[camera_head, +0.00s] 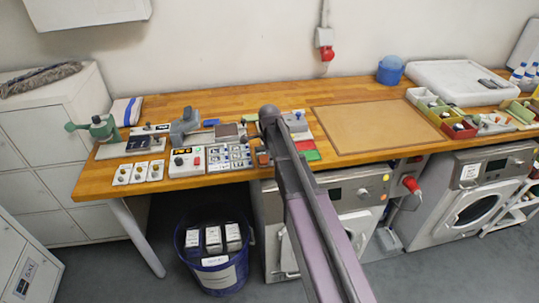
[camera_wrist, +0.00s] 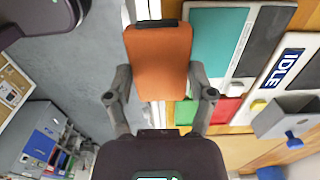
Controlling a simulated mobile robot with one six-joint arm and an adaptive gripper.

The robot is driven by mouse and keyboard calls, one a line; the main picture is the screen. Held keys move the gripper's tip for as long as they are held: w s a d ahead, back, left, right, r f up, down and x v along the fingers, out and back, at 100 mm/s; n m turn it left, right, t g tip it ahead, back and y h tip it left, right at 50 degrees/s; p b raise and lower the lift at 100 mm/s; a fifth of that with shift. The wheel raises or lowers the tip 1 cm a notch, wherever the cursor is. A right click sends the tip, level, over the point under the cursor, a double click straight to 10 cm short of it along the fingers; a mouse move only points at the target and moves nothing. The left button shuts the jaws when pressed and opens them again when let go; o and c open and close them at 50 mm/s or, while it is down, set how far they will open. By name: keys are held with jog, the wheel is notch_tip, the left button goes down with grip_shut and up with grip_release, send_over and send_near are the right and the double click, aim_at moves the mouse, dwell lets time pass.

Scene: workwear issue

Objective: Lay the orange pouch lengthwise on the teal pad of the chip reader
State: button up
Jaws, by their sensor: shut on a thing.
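The orange pouch (camera_wrist: 160,52), with a dark strip at its far end, is between the fingers of my gripper (camera_wrist: 160,75) in the wrist view. My gripper is shut on it. The teal pad (camera_wrist: 215,48) of the chip reader (camera_wrist: 248,72) lies just right of the pouch in that view, with a dark panel beside it. The pouch looks held above the bench, beside the pad rather than over it; its height is hard to tell. In the head view a small orange patch, likely the pouch (camera_head: 262,157), shows at the bench's front edge, and my arm hides much around it.
A red pad (camera_wrist: 221,110) and a green pad (camera_wrist: 186,112) lie near the reader. An "IDLE" sign (camera_wrist: 291,68) and a grey holder (camera_wrist: 283,117) are at right. Several devices crowd the bench's left; a brown mat (camera_head: 375,128) lies clear to the right. A blue bin (camera_head: 212,250) stands below.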

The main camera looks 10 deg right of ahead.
jog(key=w, duration=0.1)
jog(key=w+d, duration=0.1)
jog(key=w, duration=0.3)
jog(key=shift+w+d+f, duration=0.1)
jog(key=shift+d+f, duration=0.05)
jog(key=shift+f, duration=0.1)
jog(key=shift+w+d, duration=0.1)
jog(key=shift+w, duration=0.35)
jog(key=shift+w+f+b, duration=0.25)
jog(key=shift+f+b, duration=0.05)
jog(key=shift+b, duration=0.2)
jog(key=shift+s+f+b, duration=0.1)
jog(key=shift+f+b, duration=1.4)
jog(key=shift+f, duration=0.15)
jog(key=o, duration=1.1)
jog(key=shift+c, duration=0.2)
